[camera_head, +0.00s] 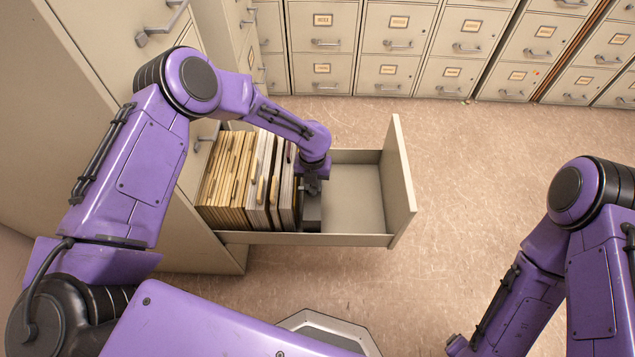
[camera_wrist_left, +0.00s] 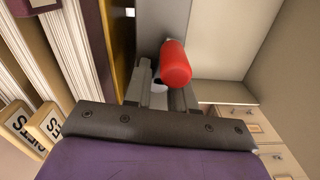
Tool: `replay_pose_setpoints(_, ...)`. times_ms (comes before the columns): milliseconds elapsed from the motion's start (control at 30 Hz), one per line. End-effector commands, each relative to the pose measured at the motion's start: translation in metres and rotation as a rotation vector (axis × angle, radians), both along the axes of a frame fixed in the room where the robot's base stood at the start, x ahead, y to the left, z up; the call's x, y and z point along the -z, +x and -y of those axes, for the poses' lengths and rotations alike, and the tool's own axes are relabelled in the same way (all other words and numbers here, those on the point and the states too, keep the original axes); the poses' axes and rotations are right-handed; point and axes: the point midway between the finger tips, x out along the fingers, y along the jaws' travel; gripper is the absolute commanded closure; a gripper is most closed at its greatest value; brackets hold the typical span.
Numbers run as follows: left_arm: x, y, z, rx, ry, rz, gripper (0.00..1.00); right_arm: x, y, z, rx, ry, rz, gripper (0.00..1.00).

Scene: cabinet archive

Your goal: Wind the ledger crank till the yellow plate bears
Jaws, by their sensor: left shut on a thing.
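My left gripper (camera_head: 312,187) reaches down into the open file drawer (camera_head: 398,190), just right of the row of files. In the left wrist view, its fingers (camera_wrist_left: 166,92) are shut on the red crank handle (camera_wrist_left: 176,64), whose rounded end sticks out past them. The rest of the crank is mostly hidden by the fingers. A grey metal block (camera_wrist_left: 162,22) lies behind the handle. A narrow yellow-brown plate edge (camera_wrist_left: 119,45) stands left of it, by the files; I cannot tell whether it presses on them.
Upright folders (camera_head: 232,180) fill the left part of the drawer; its right part is empty. Tall cabinets (camera_head: 110,60) stand close on the left. More cabinets (camera_head: 400,45) line the back. The floor (camera_head: 470,150) right of the drawer is clear.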

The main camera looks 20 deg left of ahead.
Motion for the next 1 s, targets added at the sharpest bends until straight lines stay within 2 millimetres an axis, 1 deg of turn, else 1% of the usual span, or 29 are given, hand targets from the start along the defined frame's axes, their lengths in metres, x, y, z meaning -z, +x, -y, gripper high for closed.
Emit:
replay_pose_setpoints(33,-0.0012,0.0026,-0.0016,0.014,0.002,0.006,1.0,0.0004,0.0,0.0,0.0,0.0,0.0,0.3)
replay_pose_setpoints(200,-0.0009,0.002,-0.0015,0.049,0.003,0.005,1.0,0.0008,0.0,0.0,0.0,0.0,0.0,0.3)
replay_pose_setpoints(667,0.0,0.0007,-0.0006,0.061,0.004,0.0,1.0,0.0009,0.0,0.0,0.0,0.0,0.0,0.3)
replay_pose_setpoints(700,0.0001,0.0006,-0.0005,0.061,0.004,-0.001,0.66,0.0009,0.0,0.0,0.0,0.0,0.0,0.3)
replay_pose_setpoints(733,0.0002,0.0004,-0.0005,0.061,0.004,-0.001,0.56,0.0009,0.0,0.0,0.0,0.0,0.0,0.3)
replay_pose_setpoints(767,0.0002,0.0003,-0.0004,0.061,0.004,-0.001,0.5,0.0009,0.0,-0.0001,0.0,0.0,0.0,0.3)
replay_pose_setpoints(1000,0.0004,-0.0002,0.0007,0.062,0.003,-0.002,0.5,0.0009,0.0,-0.0001,0.0,0.0,0.0,0.3)
